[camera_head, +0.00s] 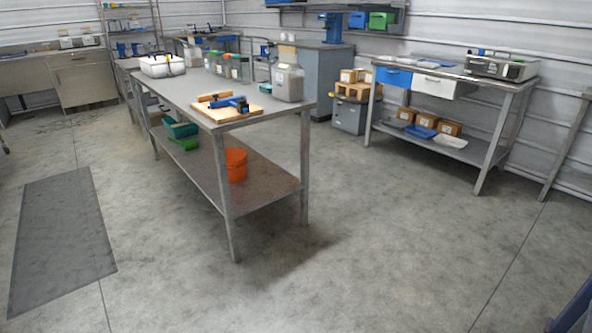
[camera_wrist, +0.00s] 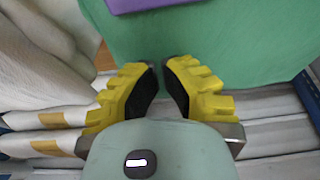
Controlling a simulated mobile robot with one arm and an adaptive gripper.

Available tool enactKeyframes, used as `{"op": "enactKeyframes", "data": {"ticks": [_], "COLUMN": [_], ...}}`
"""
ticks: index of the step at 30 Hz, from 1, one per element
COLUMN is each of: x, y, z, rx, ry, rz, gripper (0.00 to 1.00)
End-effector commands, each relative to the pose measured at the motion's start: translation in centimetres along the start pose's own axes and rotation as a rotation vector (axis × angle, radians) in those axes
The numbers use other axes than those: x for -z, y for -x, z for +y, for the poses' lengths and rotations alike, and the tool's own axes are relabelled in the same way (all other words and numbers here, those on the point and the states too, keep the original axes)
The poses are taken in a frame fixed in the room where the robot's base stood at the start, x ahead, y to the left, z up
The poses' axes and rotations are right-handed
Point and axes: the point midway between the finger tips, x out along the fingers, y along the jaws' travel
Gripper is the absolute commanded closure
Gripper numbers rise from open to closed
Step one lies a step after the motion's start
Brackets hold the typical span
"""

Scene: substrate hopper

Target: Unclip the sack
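My gripper (camera_wrist: 161,66) has yellow ribbed fingers with dark pads. The fingers are apart with a narrow gap and nothing shows between the pads. A green surface (camera_wrist: 220,35) lies beyond the fingertips in the wrist view, with a purple piece (camera_wrist: 150,4) at the top edge. Whether the green surface is the sack, I cannot tell. Pale, folded shapes (camera_wrist: 35,75) lie at the left, some with tan bands. No sack or clip can be made out for certain in either view. My gripper does not show in the head view.
A long metal table (camera_head: 187,92) holds jars, a wooden board (camera_head: 228,112) with a blue tool, and a white box (camera_head: 162,65). An orange bucket (camera_head: 236,164) stands on its lower shelf. Another workbench (camera_head: 516,85) stands at the right. The floor in front is clear, with a dark mat (camera_head: 62,240).

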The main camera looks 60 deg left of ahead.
Motion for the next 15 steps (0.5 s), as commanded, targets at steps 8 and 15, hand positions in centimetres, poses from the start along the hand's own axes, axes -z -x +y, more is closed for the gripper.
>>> {"op": "enactKeyframes", "data": {"ticks": [8,15], "x": [-0.9,-1.7], "y": [0.9,1.4], "z": [-0.5,-0.1], "rx": [0.001,-0.003], "ry": [0.008,0.013], "rz": [-0.005,0.000], "gripper": [1.00,1.00]}}
